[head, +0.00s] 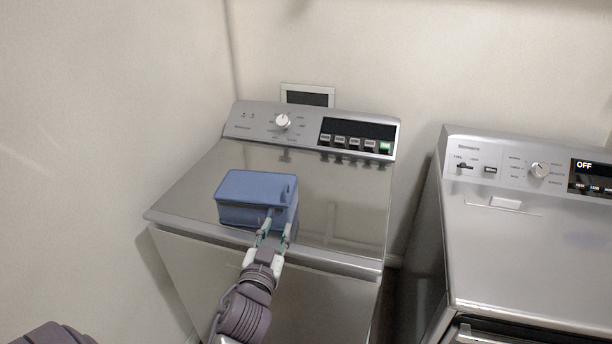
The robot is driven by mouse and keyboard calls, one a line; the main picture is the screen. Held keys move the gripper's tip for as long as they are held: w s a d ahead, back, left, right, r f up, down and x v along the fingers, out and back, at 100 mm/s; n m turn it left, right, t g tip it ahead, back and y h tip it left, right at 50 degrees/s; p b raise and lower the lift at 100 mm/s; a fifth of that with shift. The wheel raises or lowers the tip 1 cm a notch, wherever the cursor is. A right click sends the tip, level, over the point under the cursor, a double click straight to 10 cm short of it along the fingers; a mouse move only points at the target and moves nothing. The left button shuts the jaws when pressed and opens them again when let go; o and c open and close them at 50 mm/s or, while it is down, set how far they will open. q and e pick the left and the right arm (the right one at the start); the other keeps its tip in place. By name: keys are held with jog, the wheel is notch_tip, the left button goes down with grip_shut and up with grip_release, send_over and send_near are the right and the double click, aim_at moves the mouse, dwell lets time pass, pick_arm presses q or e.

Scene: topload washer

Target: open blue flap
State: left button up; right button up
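A blue box (243,213) sits on the closed lid of the left washer, near its front edge. Its blue flap (255,186) is the flat top and looks closed. My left gripper (273,222) is at the front right of the box, its fingers apart with one fingertip close to the box's front face. I cannot tell whether it touches the box. No object shows held between its fingers. My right gripper is not in view.
The washer lid (338,205) is clear to the right of the box. The washer's control panel (310,132) rises behind it. A second machine (530,240) stands to the right, across a narrow gap. A wall is close on the left.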

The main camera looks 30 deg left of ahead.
aim_at(284, 193)
pick_arm(q)
jog(key=p+x, duration=0.1)
jog(key=x, duration=0.3)
jog(key=r+p+x, duration=0.1)
jog(key=x, duration=0.4)
jog(key=p+x, duration=0.1)
jog(key=x, duration=0.3)
jog(key=shift+w+a+r, duration=0.15)
jog(key=shift+a+r, duration=0.05)
jog(key=shift+a, duration=0.3)
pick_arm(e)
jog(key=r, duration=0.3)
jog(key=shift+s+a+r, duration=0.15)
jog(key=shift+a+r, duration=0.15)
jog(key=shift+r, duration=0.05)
pick_arm(q)
grip_shut()
